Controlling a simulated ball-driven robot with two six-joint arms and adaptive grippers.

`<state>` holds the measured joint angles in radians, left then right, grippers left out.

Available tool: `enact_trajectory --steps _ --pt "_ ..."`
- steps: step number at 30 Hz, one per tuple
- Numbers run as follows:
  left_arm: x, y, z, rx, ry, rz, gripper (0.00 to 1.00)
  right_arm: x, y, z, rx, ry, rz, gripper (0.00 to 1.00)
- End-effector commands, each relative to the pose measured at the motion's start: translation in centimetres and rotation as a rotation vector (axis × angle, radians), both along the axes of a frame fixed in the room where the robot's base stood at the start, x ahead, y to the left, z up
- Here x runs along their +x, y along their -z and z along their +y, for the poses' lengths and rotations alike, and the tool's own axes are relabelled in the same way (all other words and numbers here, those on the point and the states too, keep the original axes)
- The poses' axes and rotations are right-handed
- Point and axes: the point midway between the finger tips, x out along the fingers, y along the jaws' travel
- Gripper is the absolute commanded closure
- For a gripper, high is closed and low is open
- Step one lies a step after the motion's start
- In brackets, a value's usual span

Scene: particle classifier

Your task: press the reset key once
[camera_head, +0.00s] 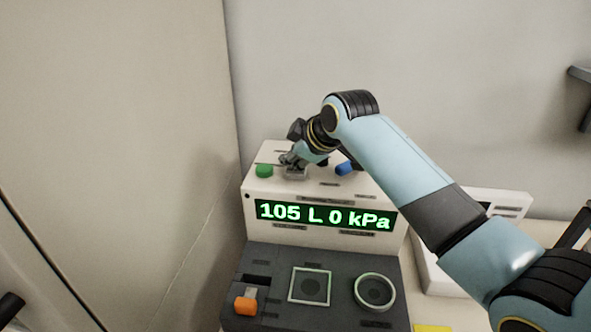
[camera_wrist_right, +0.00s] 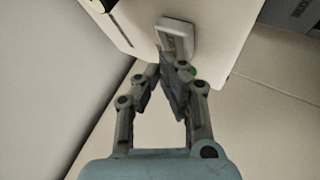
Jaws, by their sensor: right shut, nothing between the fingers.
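The particle classifier (camera_head: 325,240) is a white box with a green-lit display reading "105 L 0 kPa". On its top are a green key (camera_head: 264,171), a pale grey key (camera_head: 297,174) and a blue key (camera_head: 345,168). Their labels are too small to read, so I cannot tell which is reset. My right gripper (camera_head: 289,160) is shut and empty, with its tips at the pale grey key. In the right wrist view the fingertips (camera_wrist_right: 172,68) are close to this pale key (camera_wrist_right: 174,38); contact is unclear. A bit of green shows behind them. My left gripper is not in view.
The dark front panel has an orange lever (camera_head: 246,304), a square frame (camera_head: 311,286) and a round ring (camera_head: 375,292). A yellow patch (camera_head: 432,328) lies at the bottom. A beige wall (camera_head: 120,130) stands close on the left. A pale box (camera_head: 497,203) sits to the right.

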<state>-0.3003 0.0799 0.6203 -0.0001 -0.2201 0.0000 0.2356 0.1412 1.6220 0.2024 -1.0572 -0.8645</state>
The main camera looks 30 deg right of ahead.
Motion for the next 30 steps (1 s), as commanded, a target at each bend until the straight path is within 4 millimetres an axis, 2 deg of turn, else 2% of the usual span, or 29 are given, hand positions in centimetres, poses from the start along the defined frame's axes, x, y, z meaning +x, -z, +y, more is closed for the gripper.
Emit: enact_trajectory --steps 30 --pt "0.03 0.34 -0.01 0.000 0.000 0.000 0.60 -0.03 0.94 0.01 0.000 -0.001 0.002 1.00"
